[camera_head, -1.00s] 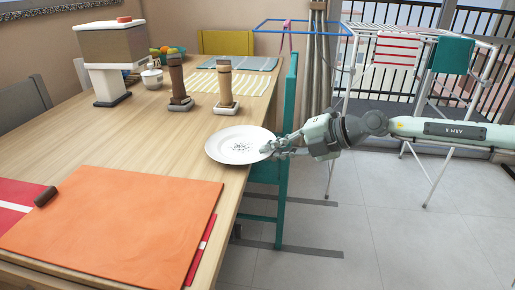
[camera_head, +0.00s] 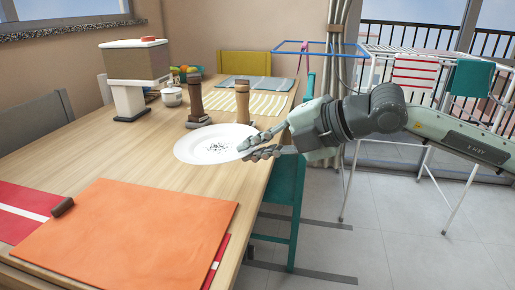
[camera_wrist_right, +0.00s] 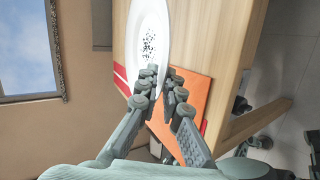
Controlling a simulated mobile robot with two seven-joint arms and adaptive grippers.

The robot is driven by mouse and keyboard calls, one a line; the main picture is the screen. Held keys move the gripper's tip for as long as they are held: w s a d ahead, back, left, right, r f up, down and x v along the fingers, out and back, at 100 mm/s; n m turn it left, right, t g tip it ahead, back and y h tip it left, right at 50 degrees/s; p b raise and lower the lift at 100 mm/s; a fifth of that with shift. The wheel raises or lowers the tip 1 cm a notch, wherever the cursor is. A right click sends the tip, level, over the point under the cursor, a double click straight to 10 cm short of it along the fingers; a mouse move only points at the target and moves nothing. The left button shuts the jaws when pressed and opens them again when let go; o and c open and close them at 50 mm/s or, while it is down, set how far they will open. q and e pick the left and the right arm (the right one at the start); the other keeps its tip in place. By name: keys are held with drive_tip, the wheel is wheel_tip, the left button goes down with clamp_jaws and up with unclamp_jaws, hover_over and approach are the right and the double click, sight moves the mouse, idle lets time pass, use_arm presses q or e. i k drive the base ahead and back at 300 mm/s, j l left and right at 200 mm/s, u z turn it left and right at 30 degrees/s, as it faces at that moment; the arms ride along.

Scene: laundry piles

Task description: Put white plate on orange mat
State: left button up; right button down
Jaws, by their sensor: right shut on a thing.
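The white plate (camera_head: 214,143) has dark specks in its middle and is at the table's right side in the head view. My right gripper (camera_head: 254,146) is shut on the plate's right rim. The plate also shows in the right wrist view (camera_wrist_right: 150,22), with the right gripper's fingers (camera_wrist_right: 160,88) at its rim. The orange mat (camera_head: 130,232) lies flat at the near end of the table, nearer than the plate, and its top is bare. It partly shows behind the fingers in the right wrist view (camera_wrist_right: 196,92). My left gripper is not in view.
Two brown mills (camera_head: 196,102) stand just behind the plate. A small dark brown roll (camera_head: 62,207) lies by the orange mat's left edge, near a red mat (camera_head: 22,212). A teal chair (camera_head: 288,195) stands at the table's right side. Bare wood lies between plate and orange mat.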

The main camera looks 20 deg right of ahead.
sight(135, 227)
drive_tip(key=k+l, duration=0.8)
drive_tip(key=l, duration=0.15)
